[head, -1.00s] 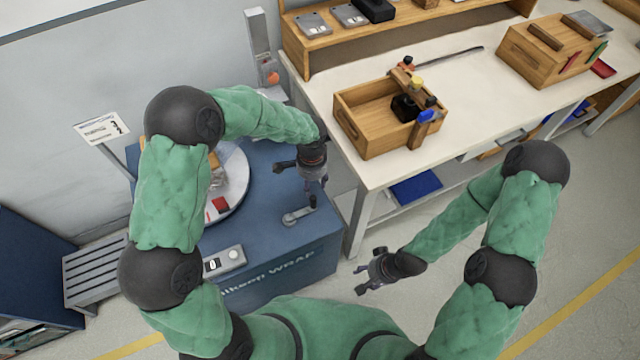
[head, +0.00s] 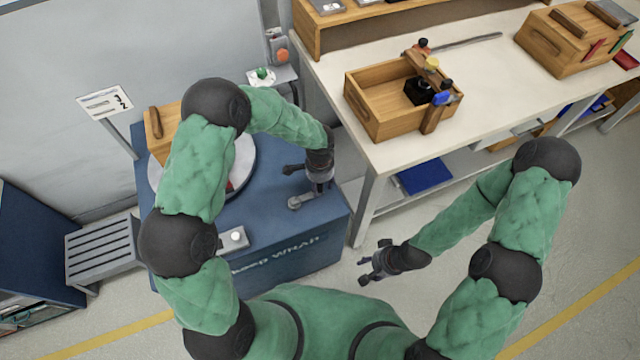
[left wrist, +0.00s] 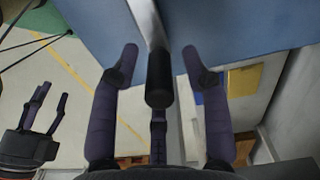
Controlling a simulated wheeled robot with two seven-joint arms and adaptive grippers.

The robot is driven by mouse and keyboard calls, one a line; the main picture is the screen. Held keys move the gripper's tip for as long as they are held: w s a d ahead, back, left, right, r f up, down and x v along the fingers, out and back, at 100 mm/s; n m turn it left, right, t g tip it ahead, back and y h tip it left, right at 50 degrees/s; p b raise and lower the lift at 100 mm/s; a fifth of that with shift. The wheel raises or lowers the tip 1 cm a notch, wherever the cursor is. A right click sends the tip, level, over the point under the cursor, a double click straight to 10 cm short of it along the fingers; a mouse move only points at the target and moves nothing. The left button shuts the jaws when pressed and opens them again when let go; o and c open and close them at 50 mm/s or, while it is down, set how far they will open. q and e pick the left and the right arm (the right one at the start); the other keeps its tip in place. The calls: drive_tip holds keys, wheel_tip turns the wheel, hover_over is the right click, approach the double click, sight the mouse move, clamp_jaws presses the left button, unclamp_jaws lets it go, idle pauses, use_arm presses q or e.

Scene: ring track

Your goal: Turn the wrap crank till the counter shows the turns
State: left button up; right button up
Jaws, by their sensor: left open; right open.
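The crank (head: 297,203) is a short grey arm on top of the blue wrap machine (head: 290,240). My left gripper (head: 319,190) is over its outer end. In the left wrist view, the black crank handle (left wrist: 158,80) stands between the spread fingers of my left gripper (left wrist: 160,52), with gaps on both sides. The counter (head: 234,239) is a small grey box on the machine's front left; its reading is not legible. The round turntable (head: 243,165) is partly hidden by my left arm. My right gripper (head: 372,268) is open and empty, beside the machine.
A wooden box (head: 160,135) shows on the turntable behind my left arm. A sign (head: 106,103) stands at the left. A workbench (head: 390,165) with a wooden tool tote (head: 375,120) is at the right. A slatted grey stand (head: 100,250) is left of the machine.

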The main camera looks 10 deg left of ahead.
use_arm(q)
clamp_jaws()
